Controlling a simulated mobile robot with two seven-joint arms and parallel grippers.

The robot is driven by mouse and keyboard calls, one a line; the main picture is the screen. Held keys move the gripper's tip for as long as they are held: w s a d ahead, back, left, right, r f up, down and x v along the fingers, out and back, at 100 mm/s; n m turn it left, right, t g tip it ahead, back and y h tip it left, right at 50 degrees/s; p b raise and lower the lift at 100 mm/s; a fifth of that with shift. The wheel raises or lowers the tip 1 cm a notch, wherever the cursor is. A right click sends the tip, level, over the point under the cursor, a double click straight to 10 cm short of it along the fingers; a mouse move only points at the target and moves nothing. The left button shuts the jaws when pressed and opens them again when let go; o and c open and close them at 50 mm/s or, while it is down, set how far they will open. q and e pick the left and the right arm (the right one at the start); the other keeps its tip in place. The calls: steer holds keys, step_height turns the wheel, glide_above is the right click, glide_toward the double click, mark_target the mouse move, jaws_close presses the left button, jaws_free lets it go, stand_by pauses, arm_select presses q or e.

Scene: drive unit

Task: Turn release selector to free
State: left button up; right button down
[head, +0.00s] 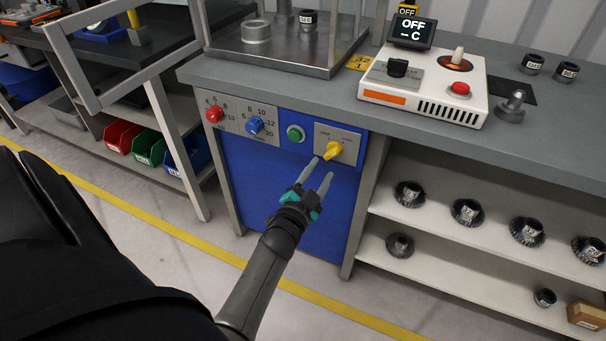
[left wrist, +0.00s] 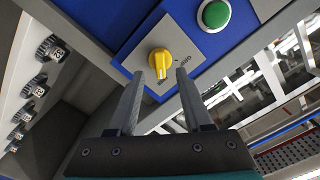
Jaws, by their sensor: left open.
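The release selector is a yellow knob (head: 333,150) on a grey plate at the right end of the blue front panel. In the left wrist view the yellow knob (left wrist: 160,60) lies straight ahead, between and just beyond the fingertips. My left gripper (head: 322,168) is open and empty, its two fingers pointing up at the knob from below; it also shows in the left wrist view (left wrist: 158,80). I see no clear contact between fingers and knob. The plate's lettering is too small or partly hidden to read. My right gripper is not in view.
A green button (head: 295,133), a blue dial (head: 255,125) and a red dial (head: 214,113) sit left of the selector. The grey bench top (head: 290,92) overhangs above. A white control box (head: 425,85) stands on it. Shelves with dark flanged parts (head: 467,211) are at right.

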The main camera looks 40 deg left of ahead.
arm_select(q)
steer(key=p+v, duration=0.2)
steer(key=v, duration=0.7)
steer(key=shift+s, duration=0.3)
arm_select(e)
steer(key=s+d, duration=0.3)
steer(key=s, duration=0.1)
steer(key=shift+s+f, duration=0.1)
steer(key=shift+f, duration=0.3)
